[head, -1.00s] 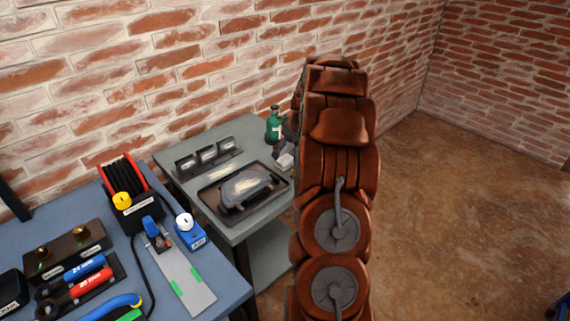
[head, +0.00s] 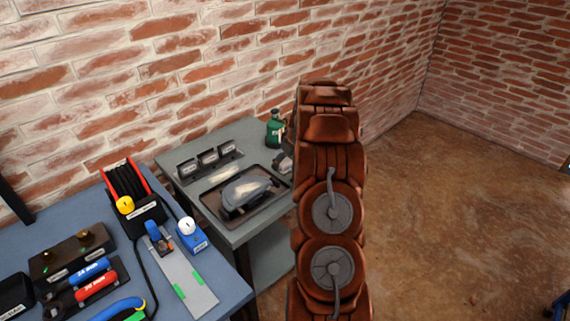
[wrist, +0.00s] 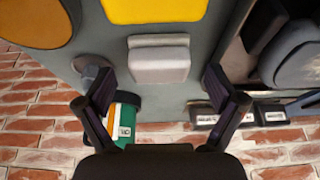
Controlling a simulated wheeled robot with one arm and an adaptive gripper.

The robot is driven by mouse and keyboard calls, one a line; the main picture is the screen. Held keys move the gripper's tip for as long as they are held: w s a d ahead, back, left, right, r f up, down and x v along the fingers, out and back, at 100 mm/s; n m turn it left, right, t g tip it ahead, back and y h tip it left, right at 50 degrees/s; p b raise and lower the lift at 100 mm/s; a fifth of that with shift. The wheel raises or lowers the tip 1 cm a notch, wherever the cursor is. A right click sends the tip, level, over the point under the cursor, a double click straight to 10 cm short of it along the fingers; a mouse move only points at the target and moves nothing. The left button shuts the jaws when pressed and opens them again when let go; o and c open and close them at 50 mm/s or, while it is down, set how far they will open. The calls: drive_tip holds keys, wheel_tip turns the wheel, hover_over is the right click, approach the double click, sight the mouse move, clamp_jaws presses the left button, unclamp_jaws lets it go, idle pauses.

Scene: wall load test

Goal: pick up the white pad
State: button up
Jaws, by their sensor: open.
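The white pad (wrist: 158,62) lies on the grey side table (wrist: 105,45) in the wrist view, a small pale block with a raised strip along one edge. My gripper (wrist: 160,78) is open, with one finger to the left of the pad and one to the right. The pad shows in the gap between the fingertips, and nothing is held. How high the fingers are above the table I cannot tell. In the head view my arm hides the gripper.
A green bottle (head: 274,130) stands close by; it shows beside my left finger in the wrist view (wrist: 125,115). A dark tray with a grey tool (head: 246,189) lies nearby. A yellow item (wrist: 155,8) is beyond the pad. A brick wall (head: 200,60) backs the table.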

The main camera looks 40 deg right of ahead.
drive_tip(key=shift+x, duration=0.75)
drive_tip(key=shift+c, duration=0.2)
drive_tip(key=c, duration=1.2)
